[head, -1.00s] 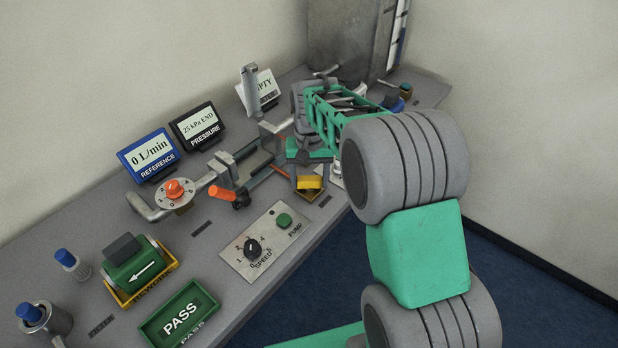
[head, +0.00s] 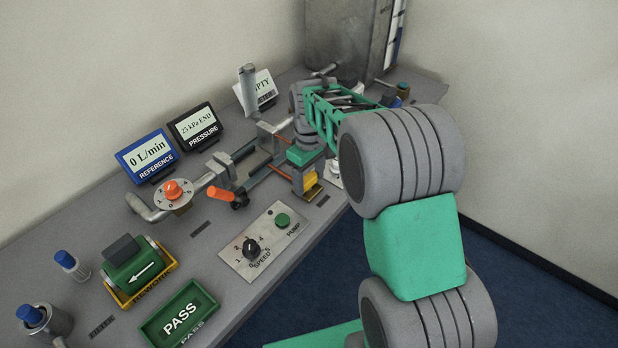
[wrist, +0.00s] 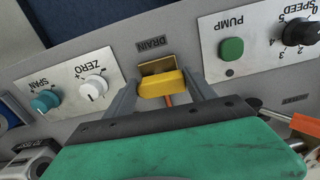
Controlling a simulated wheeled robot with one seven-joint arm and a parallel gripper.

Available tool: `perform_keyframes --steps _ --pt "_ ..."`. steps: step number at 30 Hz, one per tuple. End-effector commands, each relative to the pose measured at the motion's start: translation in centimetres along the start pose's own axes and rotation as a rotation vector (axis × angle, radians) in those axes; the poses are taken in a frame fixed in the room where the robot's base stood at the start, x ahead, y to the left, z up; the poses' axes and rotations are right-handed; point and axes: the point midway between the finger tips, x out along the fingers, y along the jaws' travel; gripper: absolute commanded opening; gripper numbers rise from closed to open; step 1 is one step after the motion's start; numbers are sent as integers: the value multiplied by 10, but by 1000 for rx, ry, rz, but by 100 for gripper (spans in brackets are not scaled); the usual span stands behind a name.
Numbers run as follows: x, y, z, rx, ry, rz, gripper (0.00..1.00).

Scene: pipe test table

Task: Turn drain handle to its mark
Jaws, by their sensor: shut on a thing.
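The drain handle (wrist: 160,84) is a yellow block with a brass-coloured plate (wrist: 158,66) beside it, under the DRAIN label (wrist: 152,44) in the wrist view. An orange strip shows beneath it. In the head view the yellow handle (head: 311,180) is partly hidden by my gripper (head: 306,186), near the table's front edge. In the wrist view my gripper (wrist: 163,88) has one grey finger on each side of the handle and is shut on it. A separate mark for the handle cannot be made out.
The pump and speed panel (head: 264,241) lies left of the handle. A clamp with an orange lever (head: 222,193) stands behind that panel. The ZERO and SPAN panel (wrist: 72,91) is on the handle's other side. A green PASS tray (head: 180,313) stands at the front left.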

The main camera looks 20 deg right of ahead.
Motion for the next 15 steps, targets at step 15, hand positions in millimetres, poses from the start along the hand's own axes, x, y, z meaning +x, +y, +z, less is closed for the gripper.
perform_keyframes --steps 15 --pt "-2 1 -2 -65 5 3 23"
